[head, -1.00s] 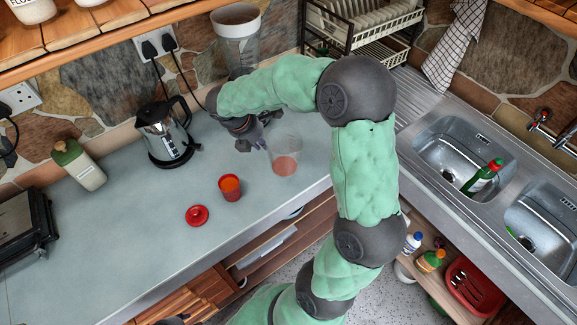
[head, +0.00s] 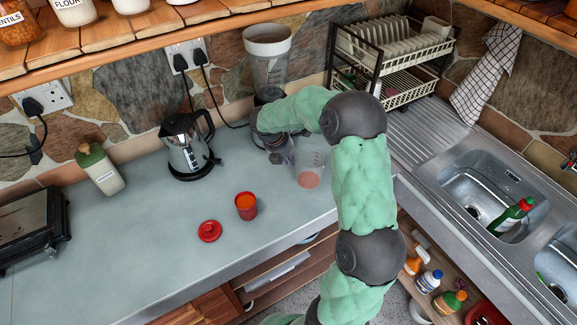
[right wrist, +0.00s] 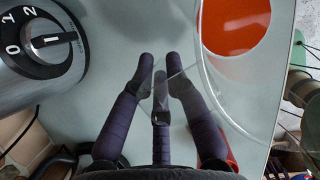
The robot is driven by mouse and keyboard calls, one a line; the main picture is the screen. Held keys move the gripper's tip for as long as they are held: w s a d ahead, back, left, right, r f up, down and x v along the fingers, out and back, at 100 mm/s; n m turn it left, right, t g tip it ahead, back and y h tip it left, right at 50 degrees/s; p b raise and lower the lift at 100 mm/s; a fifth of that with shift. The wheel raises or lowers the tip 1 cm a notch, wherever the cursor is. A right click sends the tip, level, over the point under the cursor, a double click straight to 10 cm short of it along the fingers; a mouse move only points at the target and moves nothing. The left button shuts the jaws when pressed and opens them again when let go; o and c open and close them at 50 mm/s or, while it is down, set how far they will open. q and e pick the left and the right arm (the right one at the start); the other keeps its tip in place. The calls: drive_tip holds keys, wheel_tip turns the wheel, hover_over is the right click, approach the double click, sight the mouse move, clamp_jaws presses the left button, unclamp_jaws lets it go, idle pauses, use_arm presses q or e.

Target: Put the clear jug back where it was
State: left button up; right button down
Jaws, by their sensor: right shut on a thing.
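The clear jug (head: 312,158) has an orange-red layer at its bottom. It appears upright on the grey counter, at the right of the red cup. In the right wrist view the jug (right wrist: 236,75) fills the upper right, and its see-through handle lies between my fingers. My right gripper (head: 284,150) is at the jug's left side; in the wrist view its purple fingers (right wrist: 160,62) are shut on that handle. Whether the jug's base touches the counter is hard to tell. My left gripper is not in view.
A red cup (head: 246,207) and red lid (head: 209,231) lie in front. A kettle (head: 188,148) stands left; a tall clear container (head: 268,68) is behind my arm. A dialled appliance (right wrist: 38,45) is close to my fingers. The dish rack (head: 405,50) stands back right.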

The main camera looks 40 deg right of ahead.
drive_tip(key=shift+w+d+f, duration=0.3)
drive_tip(key=shift+d+f, duration=0.05)
drive_tip(key=shift+f, duration=0.2)
drive_tip(key=shift+w+d+f, duration=0.3)
drive_tip(key=shift+f, duration=0.25)
drive_tip(key=shift+w+d+f+b, duration=0.15)
drive_tip(key=shift+f+b, duration=0.45)
drive_tip(key=shift+f, duration=1.1)
drive_tip(key=shift+f, duration=0.2)
drive_tip(key=c, duration=1.3)
unclamp_jaws()
drive_tip(key=shift+o, duration=0.2)
drive_tip(key=shift+r, duration=0.1)
drive_tip(key=shift+r, duration=0.2)
drive_tip(key=p+v, duration=0.2)
drive_tip(key=v, duration=1)
